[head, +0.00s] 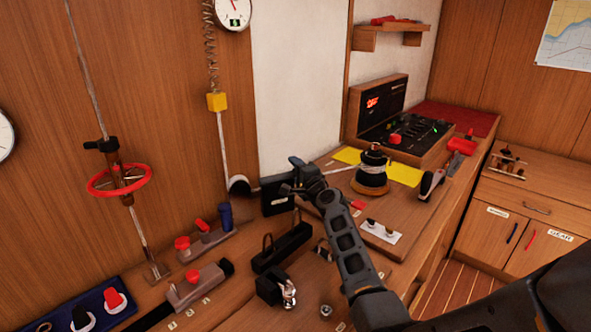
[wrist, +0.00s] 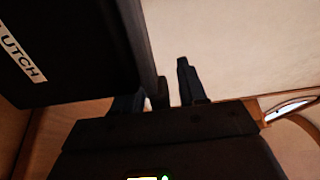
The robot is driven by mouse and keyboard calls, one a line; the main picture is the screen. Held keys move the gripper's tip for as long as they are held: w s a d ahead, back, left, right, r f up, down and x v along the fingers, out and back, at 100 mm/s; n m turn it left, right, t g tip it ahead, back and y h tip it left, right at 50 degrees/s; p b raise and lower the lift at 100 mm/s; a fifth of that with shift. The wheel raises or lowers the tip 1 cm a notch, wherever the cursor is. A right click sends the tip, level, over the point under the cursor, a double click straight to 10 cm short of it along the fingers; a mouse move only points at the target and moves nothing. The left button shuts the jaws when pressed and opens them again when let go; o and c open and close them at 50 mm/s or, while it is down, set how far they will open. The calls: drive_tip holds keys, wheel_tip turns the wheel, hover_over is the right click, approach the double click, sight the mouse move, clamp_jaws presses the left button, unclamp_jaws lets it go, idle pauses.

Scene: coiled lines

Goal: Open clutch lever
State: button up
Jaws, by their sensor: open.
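A black box (head: 277,197) stands on the bench by the wall, just left of my gripper (head: 287,188) in the head view. In the wrist view a large black body (wrist: 60,50) fills the upper left, with a white label (wrist: 18,55) partly reading "UTCH". A dark narrow bar (wrist: 151,60) runs down its right edge, between my two fingers (wrist: 158,98). I cannot tell whether this bar is the clutch lever or part of the housing. My fingers are apart, one on each side of the bar. Contact is not clear.
A winch drum with wound line (head: 372,170) stands right of my arm. A black instrument case (head: 400,120) is behind it. A black clamp (head: 283,248) and a shiny metal fitting (head: 288,292) sit below my gripper. A red handwheel (head: 118,180) is at left.

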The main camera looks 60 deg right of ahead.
clamp_jaws()
idle(0.3)
idle(0.3)
